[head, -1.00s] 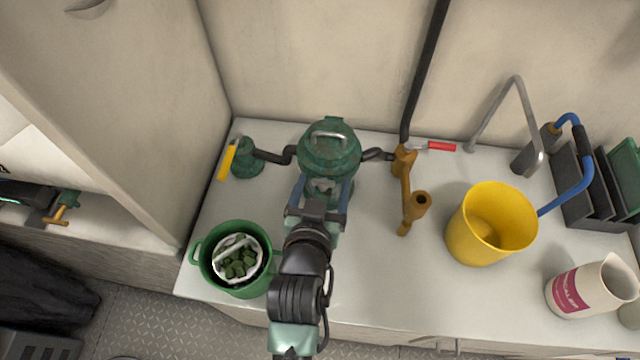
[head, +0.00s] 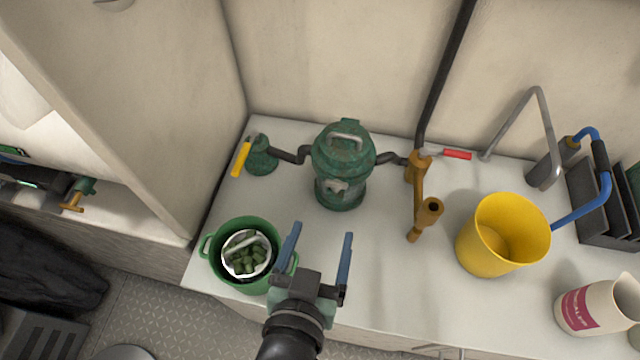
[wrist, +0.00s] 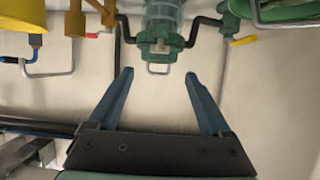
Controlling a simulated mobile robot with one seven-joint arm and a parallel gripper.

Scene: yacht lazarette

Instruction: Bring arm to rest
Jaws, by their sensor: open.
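My gripper (head: 318,262) is open and empty, above the front part of the white counter (head: 375,268). Its two blue fingers stand wide apart, and they also show in the wrist view (wrist: 158,95). The green strainer (head: 342,165), a canister with a handle on its lid, stands upright behind the gripper, clear of the fingers. In the wrist view the strainer (wrist: 164,25) is at the top, beyond the fingertips. A green bucket (head: 213,262) with a white-rimmed container of green pieces in it stands to the left of my gripper.
A yellow bucket (head: 480,245) and a white jug with a red label (head: 580,308) stand at right. Brown pipe fittings (head: 418,190) with a red-handled valve are right of the strainer; a yellow-handled green valve (head: 262,158) is left. A tall panel (head: 170,130) bounds the counter's left side.

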